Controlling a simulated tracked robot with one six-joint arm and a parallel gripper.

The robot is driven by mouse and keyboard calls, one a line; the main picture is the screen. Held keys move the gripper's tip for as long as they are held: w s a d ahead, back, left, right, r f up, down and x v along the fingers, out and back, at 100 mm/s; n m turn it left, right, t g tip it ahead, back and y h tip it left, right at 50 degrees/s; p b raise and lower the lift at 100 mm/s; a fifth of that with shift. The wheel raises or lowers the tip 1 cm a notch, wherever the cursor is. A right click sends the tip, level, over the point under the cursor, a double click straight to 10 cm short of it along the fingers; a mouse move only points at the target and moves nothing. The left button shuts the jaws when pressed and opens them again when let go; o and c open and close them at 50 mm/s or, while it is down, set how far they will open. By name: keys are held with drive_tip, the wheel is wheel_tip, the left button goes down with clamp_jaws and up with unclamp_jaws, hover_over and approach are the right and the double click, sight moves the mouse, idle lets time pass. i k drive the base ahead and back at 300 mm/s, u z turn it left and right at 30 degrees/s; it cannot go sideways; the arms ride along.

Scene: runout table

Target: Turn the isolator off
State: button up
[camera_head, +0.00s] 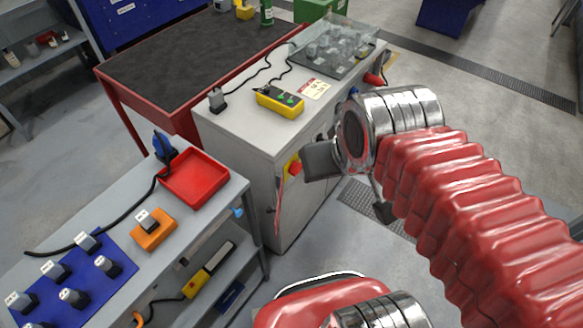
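A red rotary knob on a yellow plate, which looks like the isolator (294,167), is on the front side of the grey-white cabinet (222,128). Its switch position is too small to tell. My gripper (351,186) is in front of the cabinet, to the right of the knob. One grey finger is close to the knob in the picture and the other is lower right, well apart, so it looks open. Nothing shows between the fingers. I cannot tell whether the near finger touches the knob or the cabinet.
A yellow button box (280,100) and a clear-covered tray (333,50) are on the cabinet top. Another red part (374,79) sticks out at its far right. A grey bench with a red tray (194,178) stands left. Open floor lies right.

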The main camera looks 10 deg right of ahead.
sight(294, 169)
drive_tip(key=z, duration=0.1)
drive_tip(key=k, duration=1.3)
drive_tip(key=u, duration=0.75)
drive_tip(key=i, duration=1)
drive_tip(key=u, duration=0.05)
